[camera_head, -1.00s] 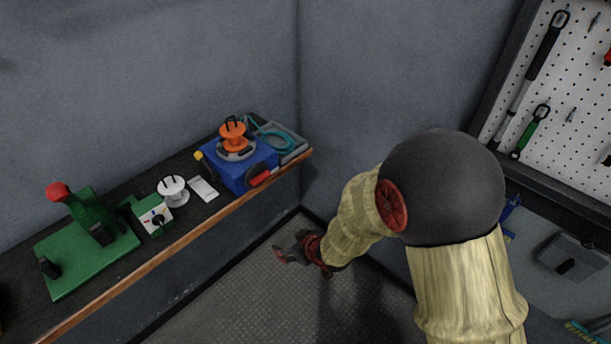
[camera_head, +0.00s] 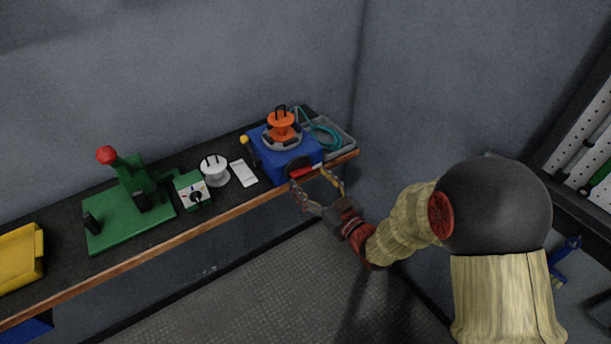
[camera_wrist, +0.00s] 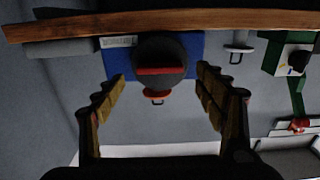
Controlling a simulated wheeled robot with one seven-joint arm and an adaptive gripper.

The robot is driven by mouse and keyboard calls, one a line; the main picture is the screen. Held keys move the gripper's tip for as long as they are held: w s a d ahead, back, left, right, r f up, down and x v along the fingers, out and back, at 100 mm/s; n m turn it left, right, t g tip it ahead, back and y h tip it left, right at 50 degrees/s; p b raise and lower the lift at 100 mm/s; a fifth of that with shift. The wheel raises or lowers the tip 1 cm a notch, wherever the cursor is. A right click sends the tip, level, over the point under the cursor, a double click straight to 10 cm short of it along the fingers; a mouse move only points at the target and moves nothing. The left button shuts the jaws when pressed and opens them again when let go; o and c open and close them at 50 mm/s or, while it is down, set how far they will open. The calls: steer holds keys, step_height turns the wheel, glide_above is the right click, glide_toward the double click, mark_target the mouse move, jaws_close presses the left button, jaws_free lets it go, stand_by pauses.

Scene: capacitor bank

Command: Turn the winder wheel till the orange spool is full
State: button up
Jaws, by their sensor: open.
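The orange spool (camera_head: 281,124) sits on top of the blue winder box (camera_head: 262,157) near the right end of the shelf. The winder wheel (camera_head: 294,165) is a dark disc with a red bar, on the front face of the box. In the wrist view the wheel (camera_wrist: 160,62) shows between and beyond my fingers. My gripper (camera_head: 318,188) is open and empty in front of the wheel; its fingers also frame the wheel in the wrist view (camera_wrist: 160,95). I cannot tell whether a fingertip touches it. How full the spool is cannot be made out.
A grey tray (camera_head: 345,146) with a teal coil (camera_head: 328,135) stands right of the winder. To its left are a white card (camera_head: 243,173), a white spool (camera_head: 214,171), a switch box (camera_head: 191,192) and a green press (camera_head: 130,215). The wooden shelf edge (camera_head: 170,243) runs below.

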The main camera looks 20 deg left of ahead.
mark_target(303, 173)
steer(key=shift+x, duration=1.7)
steer(key=shift+c, duration=0.6)
steer(key=c, duration=1)
